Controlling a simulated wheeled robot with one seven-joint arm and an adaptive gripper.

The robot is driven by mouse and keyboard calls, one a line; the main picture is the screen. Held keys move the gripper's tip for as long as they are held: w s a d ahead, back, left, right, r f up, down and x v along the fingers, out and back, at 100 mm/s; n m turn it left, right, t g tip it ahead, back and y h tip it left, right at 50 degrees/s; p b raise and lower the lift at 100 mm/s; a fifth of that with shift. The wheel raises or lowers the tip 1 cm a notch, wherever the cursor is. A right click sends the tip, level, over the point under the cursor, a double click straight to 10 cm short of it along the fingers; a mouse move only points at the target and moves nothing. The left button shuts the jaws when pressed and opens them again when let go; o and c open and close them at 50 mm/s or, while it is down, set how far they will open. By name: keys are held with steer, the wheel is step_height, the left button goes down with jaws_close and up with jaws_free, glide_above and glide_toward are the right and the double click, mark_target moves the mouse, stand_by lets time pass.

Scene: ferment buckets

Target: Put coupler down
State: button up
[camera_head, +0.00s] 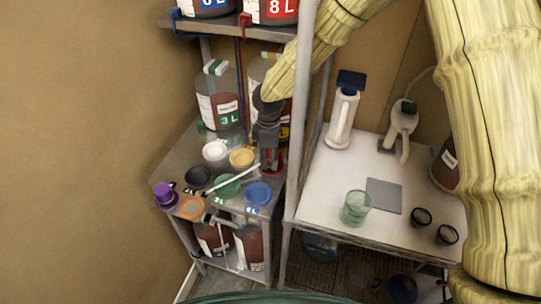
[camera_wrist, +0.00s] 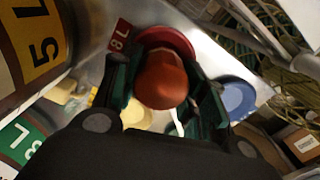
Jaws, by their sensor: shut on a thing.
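My gripper (camera_head: 269,158) points down over the back right of the metal shelf's middle level. In the wrist view my gripper (camera_wrist: 164,90) is shut on a red-orange coupler (camera_wrist: 162,80), with a dark green finger on either side. The coupler stands over a red round disc (camera_wrist: 168,40) beside an "8 L" label. The disc also shows in the head view (camera_head: 273,171) below my gripper. I cannot tell whether the coupler touches the disc.
Near my gripper lie a yellow disc (camera_head: 242,158), a blue disc (camera_head: 258,192), a green disc (camera_head: 227,186) and a white one (camera_head: 215,151). A 3 L jug (camera_head: 219,100) stands behind. A shelf post (camera_head: 297,130) rises close on the right.

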mark_target(269, 153)
steer(key=shift+f, duration=0.3)
steer(key=shift+f, duration=0.1)
steer(key=o, duration=1.1)
steer(key=shift+d, duration=0.1)
steer(key=shift+r+b, duration=1.25)
steer(key=shift+r, duration=2.65)
